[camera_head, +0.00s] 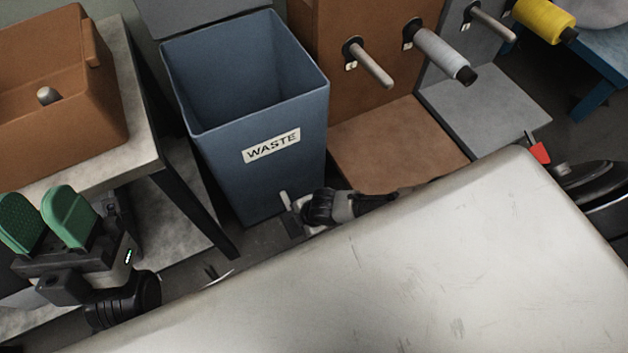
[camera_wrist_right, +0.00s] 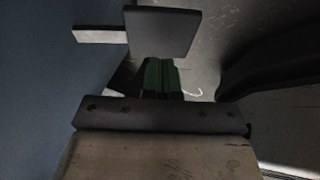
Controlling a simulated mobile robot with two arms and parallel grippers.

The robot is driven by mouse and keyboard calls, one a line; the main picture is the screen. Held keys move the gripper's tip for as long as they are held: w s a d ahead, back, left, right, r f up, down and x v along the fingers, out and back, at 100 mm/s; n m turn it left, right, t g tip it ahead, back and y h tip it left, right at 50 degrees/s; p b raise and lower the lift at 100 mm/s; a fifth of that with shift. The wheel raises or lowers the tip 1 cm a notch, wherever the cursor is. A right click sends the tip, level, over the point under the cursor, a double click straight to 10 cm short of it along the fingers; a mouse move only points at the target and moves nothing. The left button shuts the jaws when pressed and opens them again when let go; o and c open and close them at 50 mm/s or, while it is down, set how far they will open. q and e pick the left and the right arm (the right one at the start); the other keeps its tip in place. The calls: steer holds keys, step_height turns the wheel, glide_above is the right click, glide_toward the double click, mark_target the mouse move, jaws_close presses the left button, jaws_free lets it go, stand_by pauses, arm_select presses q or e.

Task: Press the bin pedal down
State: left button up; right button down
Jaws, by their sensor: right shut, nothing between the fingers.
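The blue bin (camera_head: 258,80) stands upright with a white WASTE label on its front. Its top is open and it looks empty inside. The pedal is a dark grey plate (camera_wrist_right: 163,32) on a short stem beside the blue bin wall in the right wrist view. My right gripper (camera_wrist_right: 161,70) has its green fingers shut and empty, with their tips at the plate's edge. I cannot tell whether they touch it. In the head view my right wrist is low by the bin's front corner. My left gripper (camera_head: 45,215) is open and empty at the lower left.
A table (camera_head: 135,110) with a brown box (camera_head: 70,130) stands left of the bin. Right of it are a brown peg stand (camera_head: 390,140), a grey spool (camera_head: 443,55) and a yellow spool (camera_head: 545,20). A large pale surface (camera_head: 400,270) fills the lower right.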

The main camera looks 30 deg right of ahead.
arm_select(q)
steer(key=w+f+g+y+p, duration=0.3)
steer(key=w+f+g, duration=0.1)
steer(key=w+g, duration=0.35)
step_height(320, 180, down, 8)
steer(key=g+y+p, duration=0.2)
steer(key=g, duration=0.6)
steer(key=shift+w+a+f, duration=0.15)
steer(key=shift+w, duration=0.2)
arm_select(e)
steer(key=v, duration=1.1)
steer(key=shift+s, duration=0.25)
steer(key=shift+a+f, duration=0.1)
steer(key=shift+a, duration=0.05)
